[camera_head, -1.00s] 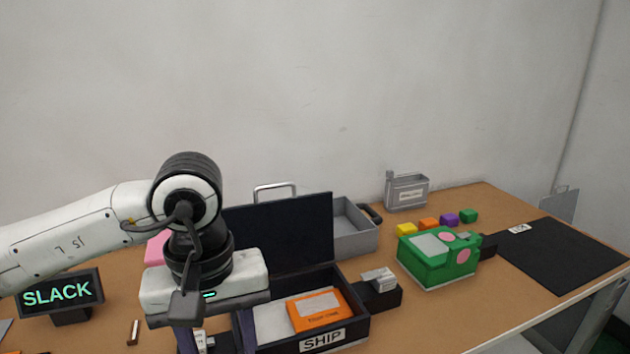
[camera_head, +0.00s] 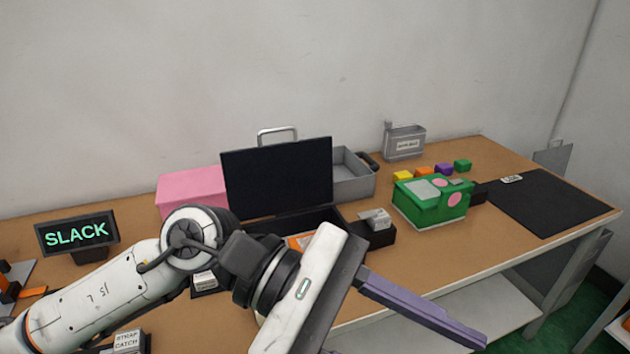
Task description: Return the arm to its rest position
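My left arm (camera_head: 100,295) comes in from the lower left and reaches over the front of the table. Its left gripper (camera_head: 425,310) points to the lower right, with one long purple finger in sight over the table's front edge. The other finger is out of sight, so its opening is unclear. Nothing is seen held at the visible finger. My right gripper is not in view.
A black-lidded box (camera_head: 275,178) stands open behind the gripper, an orange packet (camera_head: 300,241) partly visible inside. A pink box (camera_head: 188,191), a grey tray (camera_head: 355,178), a green box (camera_head: 432,203) and a SLACK sign (camera_head: 77,234) stand around. A black mat (camera_head: 545,203) lies right.

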